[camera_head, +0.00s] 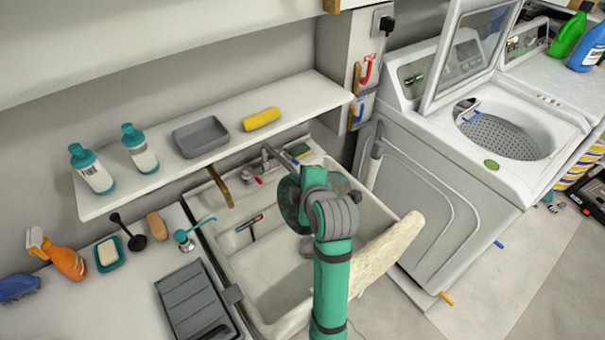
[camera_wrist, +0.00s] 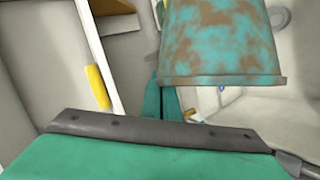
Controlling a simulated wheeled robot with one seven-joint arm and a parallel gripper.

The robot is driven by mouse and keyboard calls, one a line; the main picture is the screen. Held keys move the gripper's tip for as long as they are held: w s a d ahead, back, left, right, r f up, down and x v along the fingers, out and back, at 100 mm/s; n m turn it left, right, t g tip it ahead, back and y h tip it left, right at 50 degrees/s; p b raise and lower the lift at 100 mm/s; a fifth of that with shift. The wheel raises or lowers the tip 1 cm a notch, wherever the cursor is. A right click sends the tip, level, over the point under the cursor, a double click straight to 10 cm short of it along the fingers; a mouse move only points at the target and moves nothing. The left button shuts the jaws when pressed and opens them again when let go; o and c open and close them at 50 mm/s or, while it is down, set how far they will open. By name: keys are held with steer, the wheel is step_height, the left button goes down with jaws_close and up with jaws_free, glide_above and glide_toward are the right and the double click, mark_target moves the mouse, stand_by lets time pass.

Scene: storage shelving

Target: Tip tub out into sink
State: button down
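The tub is teal with rusty brown patches. In the head view its round body (camera_head: 289,203) shows on both sides of my wrist, partly hidden by it, over the back of the white sink (camera_head: 262,262). In the wrist view the tub (camera_wrist: 222,40) is close, with its wider rimmed end nearest my gripper. My gripper (camera_wrist: 166,95) seems shut on the tub at that rim; the exact contact is partly hidden. The tub looks tilted; I cannot see inside it.
A shelf (camera_head: 222,150) with bottles, a grey tray (camera_head: 201,137) and a yellow sponge (camera_head: 261,119) runs behind the sink. The faucet (camera_head: 270,158) is close to the tub. A cream cloth-like thing (camera_head: 387,252) lies over the sink's right edge. A washer (camera_head: 440,160) stands right.

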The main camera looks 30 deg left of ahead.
steer(key=s+a+f+n+t, duration=0.2)
steer(key=s+f+n+t, duration=0.1)
steer(key=s, duration=0.3)
steer(key=shift+s+a+f, duration=0.35)
steer(key=shift+a+f, duration=0.05)
steer(key=shift+f, duration=0.15)
steer(key=shift+w+d+h, duration=0.1)
steer(key=shift+h, duration=0.2)
stand_by(1.4)
